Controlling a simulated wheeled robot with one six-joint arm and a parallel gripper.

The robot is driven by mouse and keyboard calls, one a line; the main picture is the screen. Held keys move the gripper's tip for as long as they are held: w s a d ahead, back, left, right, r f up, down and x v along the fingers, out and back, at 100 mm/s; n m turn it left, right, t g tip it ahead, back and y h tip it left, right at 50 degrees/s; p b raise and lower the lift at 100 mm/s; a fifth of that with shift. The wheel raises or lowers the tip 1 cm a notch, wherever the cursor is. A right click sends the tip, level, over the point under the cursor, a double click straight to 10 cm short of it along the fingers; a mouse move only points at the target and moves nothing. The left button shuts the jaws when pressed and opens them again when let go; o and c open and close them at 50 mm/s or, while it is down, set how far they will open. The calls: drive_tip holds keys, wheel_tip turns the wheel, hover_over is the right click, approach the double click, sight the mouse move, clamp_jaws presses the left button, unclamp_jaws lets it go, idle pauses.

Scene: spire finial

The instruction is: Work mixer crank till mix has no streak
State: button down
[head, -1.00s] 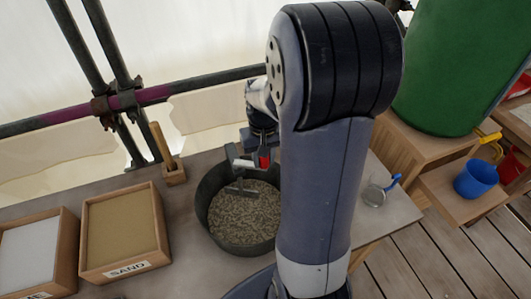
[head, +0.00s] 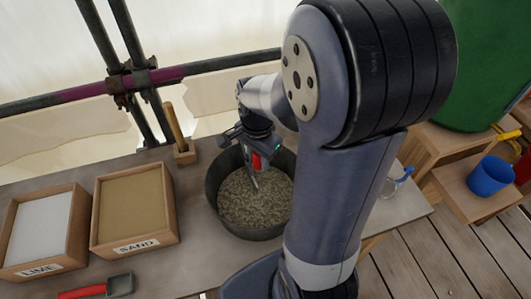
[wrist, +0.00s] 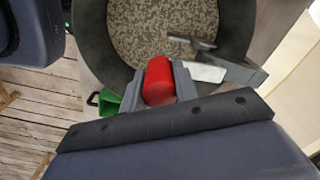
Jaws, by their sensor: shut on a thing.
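The mixing tub (head: 214,188) is a dark round vessel on the bench, with its rim also in the wrist view (wrist: 92,45). It holds a speckled grey-brown mix (head: 252,207), which also shows in the wrist view (wrist: 160,30); no distinct streak shows in the visible part. My gripper (head: 256,160) is over the back part of the tub. In the wrist view it is shut on the red crank grip (wrist: 158,82). A grey metal crank part (wrist: 215,60) lies just right of the grip there. My arm and gripper hide some of the tub and crank.
A lime box (head: 40,225) and a sand box (head: 137,205) stand left of the tub. A red-handled scoop (head: 95,290) lies in front of them. A wooden-handled tool (head: 173,125) stands behind. A blue bucket (head: 490,176) and green barrel (head: 492,60) are right.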

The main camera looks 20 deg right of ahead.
drive_tip(key=shift+w+a+m, duration=0.35)
drive_tip(key=shift+a+m, duration=0.4)
drive_tip(key=shift+m, duration=0.55)
drive_tip(key=shift+w+a+m, duration=0.3)
drive_tip(key=shift+a+m, duration=0.5)
drive_tip(key=shift+m, duration=0.5)
drive_tip(key=shift+w+a+m, duration=0.35)
drive_tip(key=shift+a+m, duration=0.4)
drive_tip(key=shift+m, duration=0.55)
drive_tip(key=c, duration=1.1)
unclamp_jaws()
wheel_tip(320, 180, up, 11)
drive_tip(key=shift+f, duration=0.1)
